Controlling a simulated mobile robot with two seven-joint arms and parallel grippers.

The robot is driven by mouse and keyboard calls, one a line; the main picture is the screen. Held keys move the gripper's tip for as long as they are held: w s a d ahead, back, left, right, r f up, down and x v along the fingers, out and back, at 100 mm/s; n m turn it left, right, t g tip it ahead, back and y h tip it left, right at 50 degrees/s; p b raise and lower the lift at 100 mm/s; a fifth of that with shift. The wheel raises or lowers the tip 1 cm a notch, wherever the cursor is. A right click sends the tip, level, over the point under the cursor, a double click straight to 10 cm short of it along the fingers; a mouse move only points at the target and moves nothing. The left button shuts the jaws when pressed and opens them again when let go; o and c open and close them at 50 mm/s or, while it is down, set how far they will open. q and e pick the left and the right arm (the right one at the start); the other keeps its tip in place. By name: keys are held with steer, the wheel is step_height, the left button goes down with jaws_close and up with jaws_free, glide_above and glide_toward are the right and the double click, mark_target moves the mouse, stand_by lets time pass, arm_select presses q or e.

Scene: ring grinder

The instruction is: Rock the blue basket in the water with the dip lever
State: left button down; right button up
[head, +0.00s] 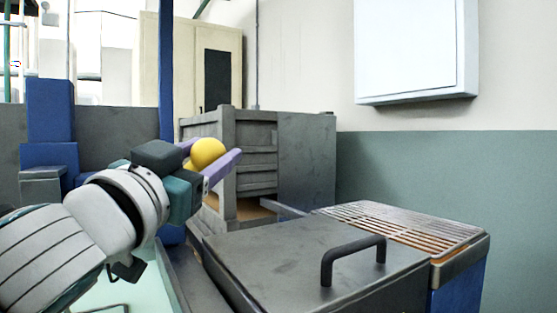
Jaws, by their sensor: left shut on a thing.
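My left gripper (211,157) comes in from the left, its purple fingers shut on a yellow ball-shaped knob (207,151). The knob looks like the handle of the dip lever; the lever's rod is hidden behind my gripper and wrist. I cannot make out the blue basket or the water. A dark grey lid (300,260) with a black handle (352,254) covers a box to the right of my gripper. My right gripper is not in view.
A slatted metal grate (405,222) on a blue stand lies to the right of the lid. A grey wooden crate (300,150) stands behind the knob. A blue post (166,55) rises behind my wrist. Blue blocks (50,110) stand at the left.

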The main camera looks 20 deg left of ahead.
arm_select(q)
steer(key=shift+c, duration=1)
jaws_free()
steer(key=b+v, duration=0.1)
steer(key=v, duration=0.9)
steer(key=shift+r, duration=0.1)
